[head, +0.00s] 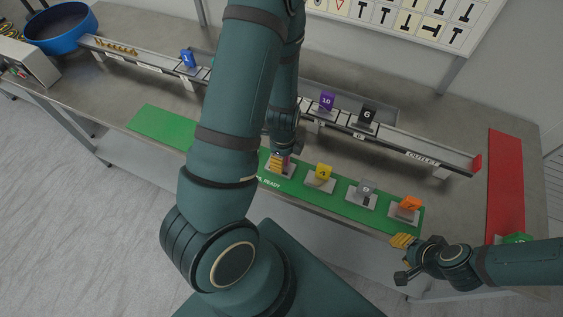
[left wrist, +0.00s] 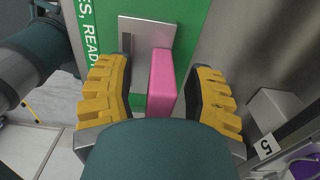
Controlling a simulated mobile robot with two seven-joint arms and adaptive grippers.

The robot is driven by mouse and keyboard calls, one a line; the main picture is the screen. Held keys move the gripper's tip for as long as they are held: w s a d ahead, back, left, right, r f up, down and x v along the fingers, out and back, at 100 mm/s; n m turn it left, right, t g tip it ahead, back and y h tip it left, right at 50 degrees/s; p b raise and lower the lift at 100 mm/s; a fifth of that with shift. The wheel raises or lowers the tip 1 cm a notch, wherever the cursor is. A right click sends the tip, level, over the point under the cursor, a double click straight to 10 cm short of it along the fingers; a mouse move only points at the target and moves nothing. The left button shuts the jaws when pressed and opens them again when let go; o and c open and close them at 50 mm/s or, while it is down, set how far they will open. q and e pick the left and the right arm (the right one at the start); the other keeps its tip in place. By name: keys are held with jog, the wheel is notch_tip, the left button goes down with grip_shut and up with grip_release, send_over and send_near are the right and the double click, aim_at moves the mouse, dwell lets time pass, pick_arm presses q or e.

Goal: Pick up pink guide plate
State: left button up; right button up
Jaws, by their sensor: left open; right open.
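The pink guide plate (left wrist: 162,82) stands upright against a grey metal holder (left wrist: 150,38) on the green strip in the left wrist view. My left gripper (left wrist: 165,92) is open, with one yellow finger on each side of the plate. A gap shows on both sides, so neither finger appears to touch it. In the head view my left gripper (head: 279,161) is over the green strip (head: 160,126), and my arm hides most of the plate there. My right gripper (head: 402,259) is open and empty by the table's front edge at the right.
Yellow (head: 322,172), grey (head: 364,188) and orange (head: 410,203) numbered plates stand in holders to the right. Behind runs a rail with blue (head: 188,58), purple (head: 326,101) and black (head: 367,114) pieces. A red strip (head: 506,180) lies at the right, a blue bowl (head: 60,28) far left.

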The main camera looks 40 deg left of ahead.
pick_arm(q)
jog(key=shift+f, duration=0.1)
grip_shut()
dwell(0.3)
